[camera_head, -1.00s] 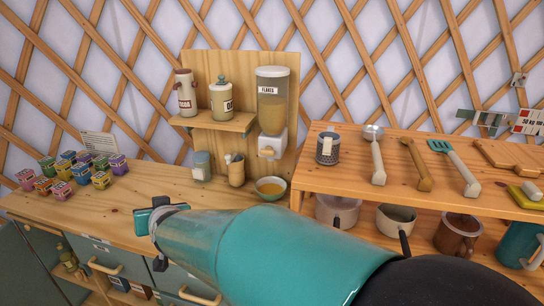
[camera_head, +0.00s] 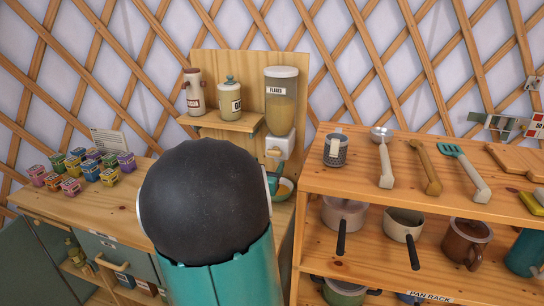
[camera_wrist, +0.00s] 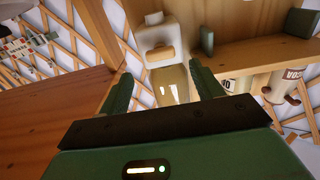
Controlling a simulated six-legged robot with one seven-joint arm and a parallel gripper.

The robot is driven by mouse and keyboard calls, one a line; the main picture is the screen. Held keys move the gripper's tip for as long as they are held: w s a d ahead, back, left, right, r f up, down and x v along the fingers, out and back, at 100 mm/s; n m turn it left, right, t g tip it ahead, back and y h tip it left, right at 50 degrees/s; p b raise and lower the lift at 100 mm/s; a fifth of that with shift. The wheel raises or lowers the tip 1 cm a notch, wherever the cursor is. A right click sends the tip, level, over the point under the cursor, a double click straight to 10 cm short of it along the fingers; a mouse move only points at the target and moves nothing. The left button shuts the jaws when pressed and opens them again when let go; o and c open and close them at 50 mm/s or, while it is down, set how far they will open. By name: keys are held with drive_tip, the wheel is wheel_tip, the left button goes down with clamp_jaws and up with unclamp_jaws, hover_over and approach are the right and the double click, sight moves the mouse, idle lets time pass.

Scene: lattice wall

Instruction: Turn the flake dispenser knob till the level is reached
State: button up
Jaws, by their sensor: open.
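The flake dispenser (camera_head: 282,102) is a clear hopper labelled FLAKES with tan flakes inside, above a white base on the wooden back panel. Its tan knob (camera_head: 273,153) is on the front of the base. A bowl (camera_head: 286,189) below is mostly hidden by my arm. In the wrist view, the scene is upside down. My gripper (camera_wrist: 162,88) is open and empty, its green fingers apart. The knob (camera_wrist: 158,54) appears just beyond and between them, not gripped. In the head view my gripper (camera_head: 272,182) is mostly hidden behind my arm, below the knob.
A small shelf (camera_head: 222,123) left of the dispenser holds jars. The shelf unit (camera_head: 400,165) at right holds utensils and a grater on top, with pots and mugs below. Several small coloured boxes (camera_head: 80,168) stand on the counter's left. My arm hides the counter's middle.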

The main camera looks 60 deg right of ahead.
sight(273, 155)
drive_tip(key=d, duration=0.4)
drive_tip(key=w+d, duration=0.1)
drive_tip(key=d, duration=0.1)
drive_tip(key=shift+d, duration=0.3)
drive_tip(key=c, duration=1)
drive_tip(key=shift+w+m, duration=0.1)
drive_tip(key=shift+m, duration=0.4)
drive_tip(key=m, duration=0.3)
drive_tip(key=shift+m, duration=0.4)
drive_tip(key=m, duration=0.4)
drive_tip(key=shift+m, duration=0.3)
drive_tip(key=m, duration=0.4)
drive_tip(key=shift+m, duration=2.2)
